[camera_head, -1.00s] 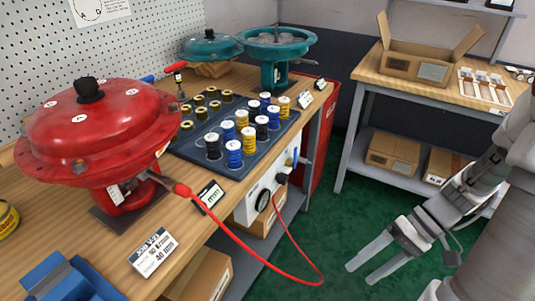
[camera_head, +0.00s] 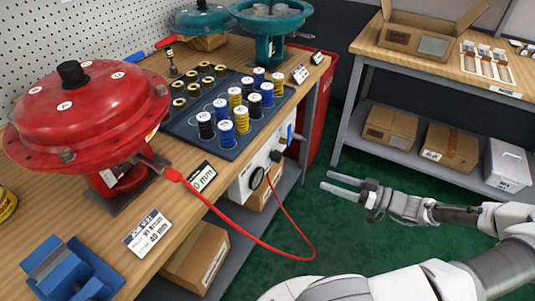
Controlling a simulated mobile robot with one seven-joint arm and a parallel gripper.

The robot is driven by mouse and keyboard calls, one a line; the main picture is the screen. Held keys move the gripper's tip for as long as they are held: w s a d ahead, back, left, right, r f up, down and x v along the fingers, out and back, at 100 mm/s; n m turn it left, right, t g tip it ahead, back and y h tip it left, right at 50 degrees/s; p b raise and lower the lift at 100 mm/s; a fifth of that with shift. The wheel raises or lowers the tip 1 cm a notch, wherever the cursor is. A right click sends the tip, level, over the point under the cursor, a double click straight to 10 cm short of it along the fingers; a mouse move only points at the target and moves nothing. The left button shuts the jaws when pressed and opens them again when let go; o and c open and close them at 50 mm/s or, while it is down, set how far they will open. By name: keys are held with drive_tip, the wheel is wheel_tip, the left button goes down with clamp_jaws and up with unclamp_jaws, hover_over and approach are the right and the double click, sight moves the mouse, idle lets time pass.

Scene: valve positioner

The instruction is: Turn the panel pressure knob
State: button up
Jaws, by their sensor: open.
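The white pressure panel (camera_head: 243,187) hangs under the front edge of the left workbench. It bears a round dark-rimmed gauge (camera_head: 257,178) and a dark knob (camera_head: 276,156) to the upper right of the gauge. A blue lever (camera_head: 290,134) shows farther right on the panel. My gripper (camera_head: 342,182) is open and empty, over the green floor to the right of the panel. Its fingers point left towards the panel, with a clear gap between them and the knob.
A red hose (camera_head: 245,240) loops from the red actuator (camera_head: 85,115) out over the floor and back to the panel. Spools stand on a dark tray (camera_head: 188,128). Cartons (camera_head: 195,257) lie on the lower shelf. Green floor (camera_head: 330,235) is free between the benches.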

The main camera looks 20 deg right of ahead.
sight(281, 157)
drive_tip(key=shift+t, duration=0.4)
drive_tip(key=b+x, duration=0.1)
drive_tip(key=x, duration=1)
drive_tip(key=d+b+x, duration=0.1)
drive_tip(key=x, duration=0.5)
drive_tip(key=shift+w+a+b, duration=0.15)
drive_tip(key=shift+w+b, duration=0.2)
drive_tip(key=shift+w, duration=0.2)
clamp_jaws()
